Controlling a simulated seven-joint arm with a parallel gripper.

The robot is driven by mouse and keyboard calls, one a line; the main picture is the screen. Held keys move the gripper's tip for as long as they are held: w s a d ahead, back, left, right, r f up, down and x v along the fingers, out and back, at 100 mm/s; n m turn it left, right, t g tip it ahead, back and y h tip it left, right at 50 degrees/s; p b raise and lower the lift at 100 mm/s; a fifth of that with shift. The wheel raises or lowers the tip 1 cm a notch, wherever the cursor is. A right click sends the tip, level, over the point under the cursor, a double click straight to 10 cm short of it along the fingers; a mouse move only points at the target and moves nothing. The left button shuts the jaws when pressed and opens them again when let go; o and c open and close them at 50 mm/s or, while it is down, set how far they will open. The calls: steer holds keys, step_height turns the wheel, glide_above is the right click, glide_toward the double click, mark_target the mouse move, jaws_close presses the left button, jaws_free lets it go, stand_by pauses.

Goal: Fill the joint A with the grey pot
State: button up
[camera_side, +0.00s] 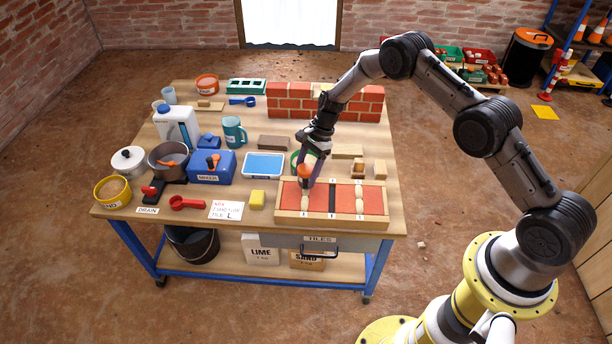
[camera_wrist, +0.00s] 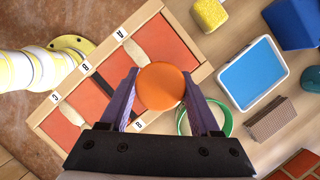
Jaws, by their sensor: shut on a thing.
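My gripper (camera_side: 309,170) is shut on a round orange-topped thing (camera_wrist: 160,86), held between the purple fingers. It also shows orange in the side view (camera_side: 304,172); its lower body is hidden, so I cannot tell whether it is the grey pot. It is held above the far left part of a wooden frame (camera_side: 332,224) with red-orange tiles. Joint A (camera_wrist: 129,48), the left joint in the side view, shows a cream strip. Joint B (camera_wrist: 102,83) is dark. Joint C (camera_wrist: 72,112) shows a cream strip.
A yellow sponge (camera_side: 257,200) and a written card (camera_side: 226,210) lie left of the frame. A blue-and-white tray (camera_side: 263,166), a green ring (camera_wrist: 225,116) and a brown block (camera_wrist: 270,120) lie behind. A low brick wall (camera_side: 290,101) stands at the back.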

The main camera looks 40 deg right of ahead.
steer(key=shift+r, duration=2.55)
